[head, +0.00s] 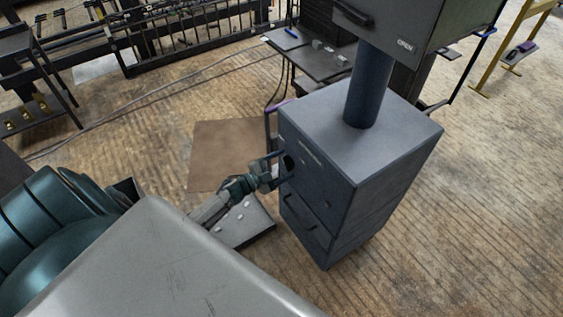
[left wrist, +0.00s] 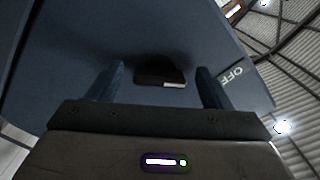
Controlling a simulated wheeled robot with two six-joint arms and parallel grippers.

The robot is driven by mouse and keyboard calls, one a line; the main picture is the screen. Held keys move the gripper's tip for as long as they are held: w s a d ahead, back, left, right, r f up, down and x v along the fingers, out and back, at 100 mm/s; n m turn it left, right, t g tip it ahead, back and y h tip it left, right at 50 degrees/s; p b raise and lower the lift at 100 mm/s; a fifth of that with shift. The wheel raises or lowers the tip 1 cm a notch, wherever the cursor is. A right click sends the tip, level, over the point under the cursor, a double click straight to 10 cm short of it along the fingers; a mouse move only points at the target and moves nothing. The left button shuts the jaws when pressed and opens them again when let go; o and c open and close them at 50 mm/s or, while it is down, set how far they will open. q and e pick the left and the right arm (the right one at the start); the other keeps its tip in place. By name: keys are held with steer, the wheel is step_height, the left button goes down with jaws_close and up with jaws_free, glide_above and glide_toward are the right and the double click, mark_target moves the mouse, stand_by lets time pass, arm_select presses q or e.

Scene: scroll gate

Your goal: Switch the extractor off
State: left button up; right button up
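The extractor is a blue-grey cabinet (head: 350,135) with a round duct (head: 370,85) rising to an upper box (head: 420,35) marked "OPEN". My left gripper (head: 284,167) is at the upper part of the cabinet's front face. In the left wrist view, my left gripper (left wrist: 160,85) has its two blue fingers apart. A dark knob (left wrist: 160,73) with a white mark shows between them, with gaps on both sides. The word "OFF" (left wrist: 230,77) is on the panel, right of the right finger. My right gripper is not in view.
A low grey tray (head: 265,226) with small white pieces lies beside the cabinet's foot. A brown mat (head: 215,150) lies behind my left arm. A dark side table (head: 335,72) stands behind the cabinet.

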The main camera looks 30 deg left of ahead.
arm_select(q)
steer(key=shift+s, duration=0.15)
steer(key=b+v, duration=0.1)
steer(key=v, duration=0.9)
steer(key=shift+s+a, duration=0.15)
steer(key=shift+s, duration=0.05)
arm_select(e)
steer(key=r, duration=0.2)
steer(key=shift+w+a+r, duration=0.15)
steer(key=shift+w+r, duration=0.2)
